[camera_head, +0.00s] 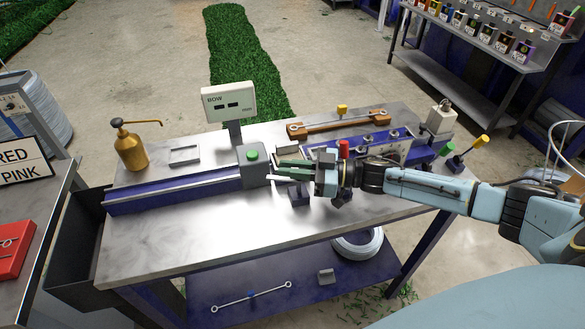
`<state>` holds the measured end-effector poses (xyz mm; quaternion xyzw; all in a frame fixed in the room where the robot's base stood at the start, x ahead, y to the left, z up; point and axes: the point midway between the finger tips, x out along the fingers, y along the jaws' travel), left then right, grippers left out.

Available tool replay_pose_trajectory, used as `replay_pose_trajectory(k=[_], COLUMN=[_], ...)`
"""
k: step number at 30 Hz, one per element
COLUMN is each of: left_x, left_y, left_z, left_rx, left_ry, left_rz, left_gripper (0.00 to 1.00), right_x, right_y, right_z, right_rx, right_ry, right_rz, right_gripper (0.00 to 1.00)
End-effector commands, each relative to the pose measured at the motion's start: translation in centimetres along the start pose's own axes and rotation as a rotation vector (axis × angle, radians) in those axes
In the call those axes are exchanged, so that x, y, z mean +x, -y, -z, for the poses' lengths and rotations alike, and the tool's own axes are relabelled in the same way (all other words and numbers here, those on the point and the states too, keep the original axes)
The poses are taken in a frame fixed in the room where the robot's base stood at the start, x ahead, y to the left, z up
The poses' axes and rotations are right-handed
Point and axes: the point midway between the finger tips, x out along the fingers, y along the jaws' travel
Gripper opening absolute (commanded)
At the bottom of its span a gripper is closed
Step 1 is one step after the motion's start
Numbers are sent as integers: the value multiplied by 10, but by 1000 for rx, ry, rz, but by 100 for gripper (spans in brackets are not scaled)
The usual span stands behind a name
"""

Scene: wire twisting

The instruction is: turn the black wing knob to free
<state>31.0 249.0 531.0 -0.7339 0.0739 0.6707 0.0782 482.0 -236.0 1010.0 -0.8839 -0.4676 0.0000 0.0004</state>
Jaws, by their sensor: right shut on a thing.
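My right gripper (284,170) comes in from the right over the middle of the workbench (190,237). Its fingers point left, close to the grey box with a green button (252,163). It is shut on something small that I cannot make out. I cannot pick out the black wing knob; the gripper and wrist cover part of the machine there. A dark blue block (299,195) stands just below the gripper. My left gripper is not in view.
A blue rail (175,192) runs along the bench's left half. A display (229,102) stands behind the grey box. A brass pump bottle (131,150) is at the back left. The bench's front is clear.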

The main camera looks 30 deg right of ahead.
Motion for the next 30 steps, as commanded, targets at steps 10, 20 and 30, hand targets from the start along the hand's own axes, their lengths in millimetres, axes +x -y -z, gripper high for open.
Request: replay_pose_trajectory(k=[10,20,30], left_x=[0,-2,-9], left_y=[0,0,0], left_z=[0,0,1], left_rx=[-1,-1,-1], left_ry=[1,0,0], left_rz=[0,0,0], left_gripper=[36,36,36], right_x=[0,0,-1], right_y=[0,-1,-1], right_z=[-1,9,73], right_rx=[0,-3,-5], right_ry=[2,1,2], right_rz=[-1,-2,-1], right_gripper=[35,35,35])
